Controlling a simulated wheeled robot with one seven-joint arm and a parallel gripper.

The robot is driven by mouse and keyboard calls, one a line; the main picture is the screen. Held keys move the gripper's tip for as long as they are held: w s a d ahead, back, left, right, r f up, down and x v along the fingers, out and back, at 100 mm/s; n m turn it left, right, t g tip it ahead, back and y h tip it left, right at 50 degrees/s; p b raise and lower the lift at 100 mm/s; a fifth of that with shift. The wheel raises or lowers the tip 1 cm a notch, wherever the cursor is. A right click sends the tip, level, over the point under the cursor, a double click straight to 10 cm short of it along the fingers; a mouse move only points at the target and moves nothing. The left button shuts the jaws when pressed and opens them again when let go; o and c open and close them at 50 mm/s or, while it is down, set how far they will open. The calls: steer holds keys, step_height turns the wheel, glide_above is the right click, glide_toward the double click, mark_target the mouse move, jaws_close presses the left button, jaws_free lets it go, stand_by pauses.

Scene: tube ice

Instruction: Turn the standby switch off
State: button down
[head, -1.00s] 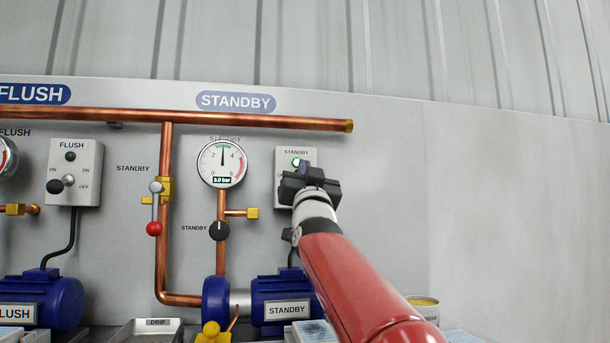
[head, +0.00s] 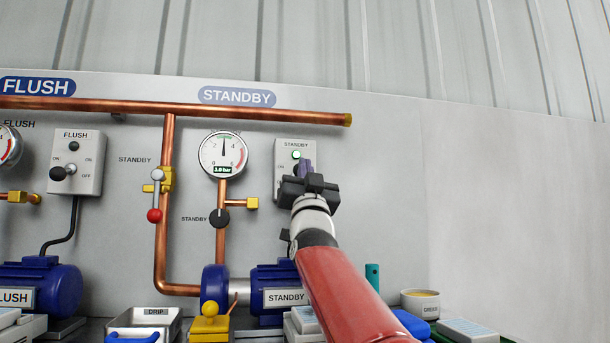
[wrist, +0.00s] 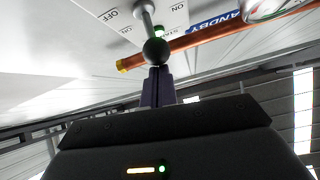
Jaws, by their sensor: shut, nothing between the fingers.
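The standby switch box (head: 283,187) is a grey box on the panel with a lit green lamp (head: 296,155). My gripper (head: 305,163) is in front of it and covers its lever in the head view. In the wrist view the grey lever (wrist: 146,14) ends in a black ball knob (wrist: 156,51), with ON and OFF labels beside its base. The shut purple fingertips of my gripper (wrist: 156,71) are right at the knob, holding nothing. I cannot tell whether they touch it.
A pressure gauge (head: 223,155) reading 3.0 bar, a black dial (head: 219,218) and a red-knobbed valve lever (head: 155,200) are left of the box. The flush switch box (head: 90,178) is farther left. The blue standby pump (head: 270,276) stands below. The wall to the right is bare.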

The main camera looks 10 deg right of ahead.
steer(key=shift+s+f+b, duration=1.25)
steer(key=shift+f+b, duration=0.25)
steer(key=shift+f, duration=1.1)
steer(key=s+a+b, duration=0.1)
steer(key=s, duration=1.1)
steer(key=shift+s+a, duration=0.15)
steer(key=shift+s, duration=0.05)
